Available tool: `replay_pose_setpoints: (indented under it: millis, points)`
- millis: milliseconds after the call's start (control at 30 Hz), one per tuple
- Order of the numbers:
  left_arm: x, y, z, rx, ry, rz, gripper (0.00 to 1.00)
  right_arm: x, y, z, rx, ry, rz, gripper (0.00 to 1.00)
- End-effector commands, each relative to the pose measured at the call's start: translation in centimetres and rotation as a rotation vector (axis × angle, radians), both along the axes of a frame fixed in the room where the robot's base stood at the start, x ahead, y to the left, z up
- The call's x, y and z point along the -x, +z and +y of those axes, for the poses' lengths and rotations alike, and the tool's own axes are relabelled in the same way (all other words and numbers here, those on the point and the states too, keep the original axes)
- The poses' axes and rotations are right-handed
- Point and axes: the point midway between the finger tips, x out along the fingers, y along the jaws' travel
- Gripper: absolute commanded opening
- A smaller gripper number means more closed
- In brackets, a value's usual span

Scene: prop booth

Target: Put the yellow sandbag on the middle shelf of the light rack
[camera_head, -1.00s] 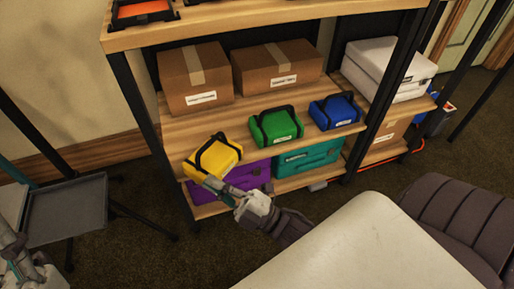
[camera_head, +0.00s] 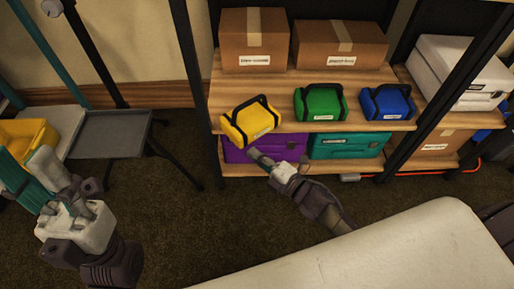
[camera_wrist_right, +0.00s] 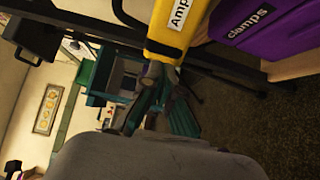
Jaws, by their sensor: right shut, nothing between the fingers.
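The yellow sandbag (camera_head: 250,121), with a black handle and white label, sits at the front left corner of a wooden shelf. It looks turned at an angle and reaches the shelf's front edge; its label shows partly in the right wrist view (camera_wrist_right: 168,36). My right gripper (camera_head: 259,158) is shut and empty, just below and in front of the bag, before the purple case. My left gripper (camera_head: 28,180) is at the left, in front of a yellow container; its finger gap is unclear. The wooden rack (camera_head: 231,93) has black posts; I cannot tell whether it is the light rack.
Green (camera_head: 320,103) and blue (camera_head: 387,102) bags stand right of the yellow one, with cardboard boxes (camera_head: 254,40) behind. Purple (camera_head: 236,150) and teal (camera_head: 345,146) cases lie below. A yellow container (camera_head: 28,133) and grey tray (camera_head: 110,133) are left. A pale table (camera_head: 400,250) fills the front right.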

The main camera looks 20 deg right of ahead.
Motion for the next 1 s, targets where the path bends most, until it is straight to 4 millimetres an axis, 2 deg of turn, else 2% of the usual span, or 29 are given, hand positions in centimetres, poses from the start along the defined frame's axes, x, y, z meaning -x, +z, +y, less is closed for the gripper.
replay_pose_setpoints:
  millis: [33,200,667,767,1000]
  points:
    - [0.0,-0.6,0.0,0.000,0.000,0.000,0.41,-0.9,-0.3,-0.5,0.007,-0.002,-0.002,0.00]
    - [0.0,-1.0,0.0,0.000,0.000,0.001,0.41,-2.6,-0.2,-1.0,0.005,-0.002,-0.002,0.00]
    - [0.0,-1.1,0.0,-0.001,0.000,0.002,0.41,-3.1,0.0,-1.2,0.003,-0.002,0.001,0.00]
    - [0.0,-1.1,0.0,-0.001,0.000,0.002,0.41,-4.3,0.0,-1.5,0.004,-0.002,-0.001,0.00]
    - [0.0,-1.5,0.0,-0.001,0.000,0.003,0.41,-8.9,-0.1,-2.9,0.006,-0.004,-0.002,0.00]
